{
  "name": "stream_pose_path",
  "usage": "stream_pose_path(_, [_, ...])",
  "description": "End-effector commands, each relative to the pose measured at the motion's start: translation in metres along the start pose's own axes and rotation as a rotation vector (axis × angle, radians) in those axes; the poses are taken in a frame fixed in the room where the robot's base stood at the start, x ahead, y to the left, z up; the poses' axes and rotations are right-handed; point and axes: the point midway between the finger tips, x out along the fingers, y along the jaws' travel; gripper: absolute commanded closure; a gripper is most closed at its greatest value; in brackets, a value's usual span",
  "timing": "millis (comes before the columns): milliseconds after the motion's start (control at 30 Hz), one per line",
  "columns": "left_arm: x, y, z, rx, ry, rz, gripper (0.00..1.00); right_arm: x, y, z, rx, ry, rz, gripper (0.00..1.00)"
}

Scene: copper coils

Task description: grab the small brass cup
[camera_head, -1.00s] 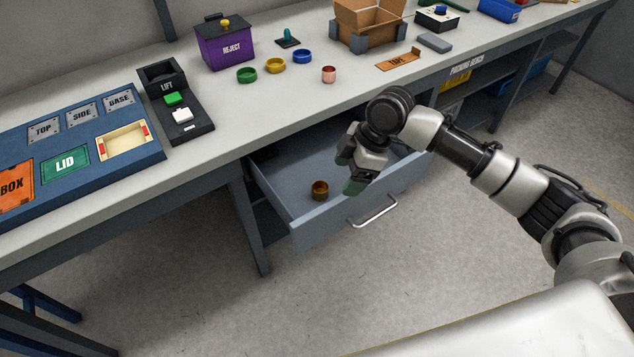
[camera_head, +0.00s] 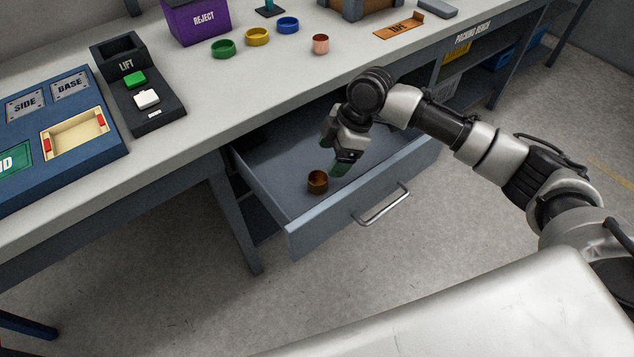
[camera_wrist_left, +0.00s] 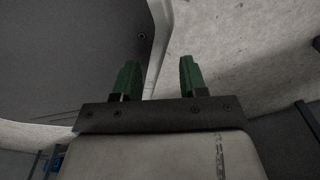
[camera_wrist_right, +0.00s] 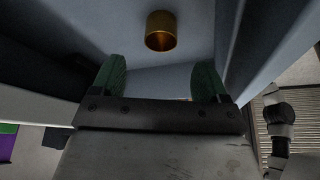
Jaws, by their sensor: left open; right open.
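The small brass cup (camera_head: 317,181) stands in the open drawer (camera_head: 290,165) under the bench, near its left part. It also shows in the right wrist view (camera_wrist_right: 161,31), beyond the fingertips and roughly centred between them. My right gripper (camera_head: 342,163) is over the drawer, just right of the cup, open and empty, and apart from it. Its green fingers show in the right wrist view (camera_wrist_right: 158,80). My left gripper (camera_wrist_left: 157,75) is open and empty in the left wrist view, and is not in the head view.
The drawer front with its handle (camera_head: 382,205) and side walls surround the cup. The bench top (camera_head: 240,85) overhangs the drawer's back.

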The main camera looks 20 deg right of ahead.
Motion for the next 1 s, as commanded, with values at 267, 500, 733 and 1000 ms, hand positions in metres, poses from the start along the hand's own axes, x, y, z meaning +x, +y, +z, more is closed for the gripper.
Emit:
stream_pose_path(267, [-0.002, 0.000, -0.017, -0.002, 0.012, 0.000, 0.57, 0.034, 0.000, 0.000, 0.000, -0.001, 0.000, 0.25])
stream_pose_path(500, [-0.002, 0.000, -0.015, -0.002, -0.001, 0.000, 0.57, 0.065, -0.002, -0.001, 0.000, 0.000, -0.002, 0.25])
stream_pose_path(733, [-0.006, -0.003, -0.033, -0.002, 0.020, -0.003, 0.57, 0.083, -0.001, -0.001, 0.000, 0.000, 0.001, 0.25])
stream_pose_path(1000, [-0.005, -0.003, -0.034, -0.002, 0.021, -0.004, 0.57, 0.082, -0.001, -0.001, -0.001, -0.001, 0.001, 0.47])
